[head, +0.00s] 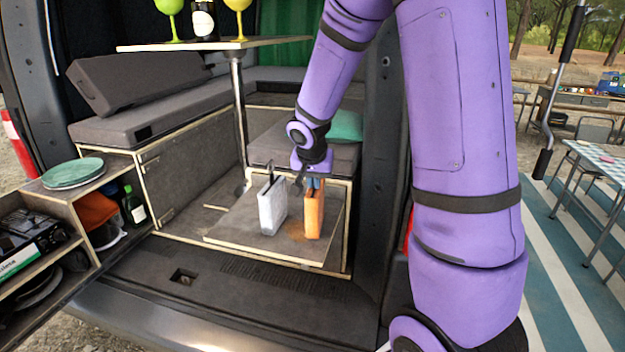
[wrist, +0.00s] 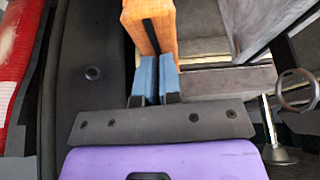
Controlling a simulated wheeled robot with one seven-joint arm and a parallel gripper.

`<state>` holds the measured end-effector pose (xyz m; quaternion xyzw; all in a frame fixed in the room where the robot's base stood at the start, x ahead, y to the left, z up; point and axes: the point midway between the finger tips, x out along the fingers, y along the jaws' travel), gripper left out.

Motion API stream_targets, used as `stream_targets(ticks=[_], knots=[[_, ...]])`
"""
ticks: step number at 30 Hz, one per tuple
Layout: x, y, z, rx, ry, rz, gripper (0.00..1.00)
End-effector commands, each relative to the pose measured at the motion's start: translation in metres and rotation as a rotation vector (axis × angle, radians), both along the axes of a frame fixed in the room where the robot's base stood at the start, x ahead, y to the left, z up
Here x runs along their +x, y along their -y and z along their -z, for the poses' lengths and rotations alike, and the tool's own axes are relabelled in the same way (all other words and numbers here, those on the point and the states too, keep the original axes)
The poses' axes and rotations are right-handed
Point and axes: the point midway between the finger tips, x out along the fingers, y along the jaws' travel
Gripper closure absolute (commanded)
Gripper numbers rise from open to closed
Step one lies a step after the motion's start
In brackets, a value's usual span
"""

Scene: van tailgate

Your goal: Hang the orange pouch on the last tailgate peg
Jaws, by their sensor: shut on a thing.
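The orange pouch (head: 314,216) is upright below my gripper (head: 313,182) in the head view, in front of the grey wood-edged bench. In the wrist view my gripper (wrist: 154,82) has its blue fingers closed on the near end of the orange pouch (wrist: 160,24), which has a dark strip down it. A light grey pouch (head: 272,208) is upright just left of the orange one, with a thin hook or peg above it. I cannot clearly make out the tailgate pegs, and the top of the orange pouch is hidden by my gripper.
A grey panel (head: 232,224) with a pale edge lies below the pouches. A small table (head: 205,45) with glasses and a bottle stands above on a metal post (head: 239,100). An open shelf unit (head: 75,195) is at left. The dark van door pillar (head: 380,150) is close on the right.

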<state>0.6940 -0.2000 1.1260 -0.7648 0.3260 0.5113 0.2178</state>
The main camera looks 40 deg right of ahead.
Motion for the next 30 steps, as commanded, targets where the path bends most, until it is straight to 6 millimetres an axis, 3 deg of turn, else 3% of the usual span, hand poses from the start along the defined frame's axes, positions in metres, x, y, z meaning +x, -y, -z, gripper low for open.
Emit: stream_targets(ticks=[9, 12, 13, 25, 30], knots=[[0.000, 0.000, 0.004, 0.000, 0.000, 0.000, 1.00], [0.000, 0.000, 0.003, 0.000, 0.001, 0.001, 0.72], [0.000, 0.000, 0.003, 0.000, 0.001, 0.001, 0.69], [0.000, 0.001, 0.004, 0.000, 0.000, 0.001, 0.69], [-0.006, -0.007, -0.020, 0.000, 0.004, 0.001, 0.69]])
